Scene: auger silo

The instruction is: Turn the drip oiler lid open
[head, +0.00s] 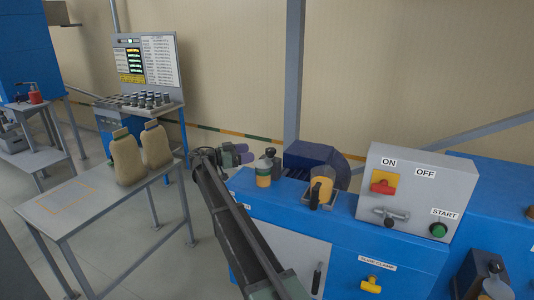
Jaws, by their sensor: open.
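What looks like the drip oiler (263,179), a small jar with an amber band, stands upright on the left end of the blue machine top. A dark lid or cap (269,154) sits on it; whether it is turned open or shut is too small to tell. My gripper (246,153) is just left of the oiler at about lid height, its purple-grey fingers pointing right. It is open and seems empty. A small gap seems to show between the fingers and the oiler, but contact in depth is unclear.
An amber container (322,188) with a dark handle stands in a metal tray (303,199) to the right. A dark blue motor (315,158) lies behind. A grey switch box (415,180) stands farther right. Two tan sacks (127,160) stand on the left table (95,205).

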